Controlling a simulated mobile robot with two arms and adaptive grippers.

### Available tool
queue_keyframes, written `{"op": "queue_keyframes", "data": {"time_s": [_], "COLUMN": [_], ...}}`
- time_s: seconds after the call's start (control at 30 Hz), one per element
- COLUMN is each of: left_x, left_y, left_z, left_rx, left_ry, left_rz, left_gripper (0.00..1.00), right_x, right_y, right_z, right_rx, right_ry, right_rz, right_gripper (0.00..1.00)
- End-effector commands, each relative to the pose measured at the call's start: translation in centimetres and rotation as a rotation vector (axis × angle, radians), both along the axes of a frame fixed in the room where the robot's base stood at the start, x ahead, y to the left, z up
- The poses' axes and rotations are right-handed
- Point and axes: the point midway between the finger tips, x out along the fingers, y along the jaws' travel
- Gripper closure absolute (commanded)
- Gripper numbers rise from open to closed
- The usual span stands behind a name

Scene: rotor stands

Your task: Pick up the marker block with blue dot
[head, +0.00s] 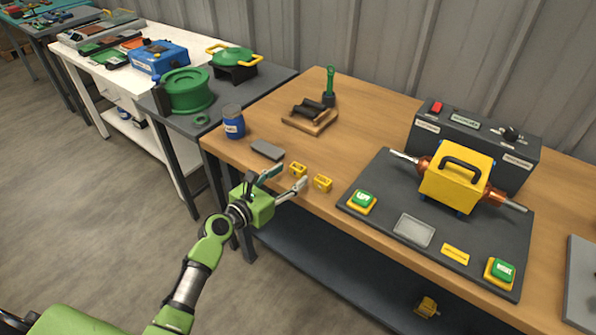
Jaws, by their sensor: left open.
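Two small yellow blocks sit near the front edge of the wooden table in the head view: a left block (298,169) and a right block (323,183). They look like marker blocks, but I cannot make out a blue dot on either. My left gripper (288,179) is open and empty in front of the blocks, at the table's front edge. One fingertip points toward the left block and the other ends close to the right block. I cannot tell whether either finger touches a block. My right gripper is not in view.
A grey flat block (267,150) and a blue jar (233,122) stand left of the yellow blocks. A dark mat (378,186) to the right carries green buttons and a yellow-housed rotor (457,178). Bare wood lies behind the blocks.

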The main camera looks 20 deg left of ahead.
Motion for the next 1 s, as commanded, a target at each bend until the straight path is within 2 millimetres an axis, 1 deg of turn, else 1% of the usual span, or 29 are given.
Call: {"op": "queue_keyframes", "data": {"time_s": [0.17, 0.4, 0.5, 0.6, 0.77, 0.8, 0.87, 0.9, 0.93, 0.97, 1.0], "left_x": [1.1, 4.4, 5.3, 5.7, 5.7, 5.7, 5.7, 5.7, 5.7, 5.7, 5.7], "left_y": [-0.3, -0.8, -1.2, -1.3, -1.3, -1.3, -1.3, -1.3, -1.3, -1.3, -1.3], "left_z": [-0.3, -1.1, -1.3, -1.3, -1.3, -1.3, -1.3, -1.3, -1.3, -1.3, -1.3], "left_rx": [0.001, 0.002, 0.002, 0.003, 0.003, 0.003, 0.003, 0.003, 0.003, 0.003, 0.003], "left_ry": [0.001, -0.001, 0.0, 0.001, 0.001, 0.001, 0.001, 0.001, 0.001, 0.001, 0.001], "left_rz": [-0.001, -0.001, -0.001, 0.0, 0.0, 0.0, 0.0, 0.0, 0.0, 0.0, 0.0], "left_gripper": [0.5, 0.5, 0.5, 0.5, 0.5, 0.53, 0.68, 0.79, 0.86, 0.92, 0.92], "right_x": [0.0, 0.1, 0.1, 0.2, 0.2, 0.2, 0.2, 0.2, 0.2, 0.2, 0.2], "right_y": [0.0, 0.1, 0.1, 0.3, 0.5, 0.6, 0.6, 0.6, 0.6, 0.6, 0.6], "right_z": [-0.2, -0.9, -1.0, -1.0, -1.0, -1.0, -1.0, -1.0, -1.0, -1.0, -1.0], "right_rx": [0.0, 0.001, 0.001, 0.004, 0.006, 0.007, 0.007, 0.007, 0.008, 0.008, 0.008], "right_ry": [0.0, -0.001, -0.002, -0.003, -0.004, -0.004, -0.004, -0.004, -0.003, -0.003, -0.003], "right_rz": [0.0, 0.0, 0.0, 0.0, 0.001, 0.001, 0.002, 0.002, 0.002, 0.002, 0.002], "right_gripper": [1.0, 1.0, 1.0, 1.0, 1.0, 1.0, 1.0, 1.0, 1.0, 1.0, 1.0]}}
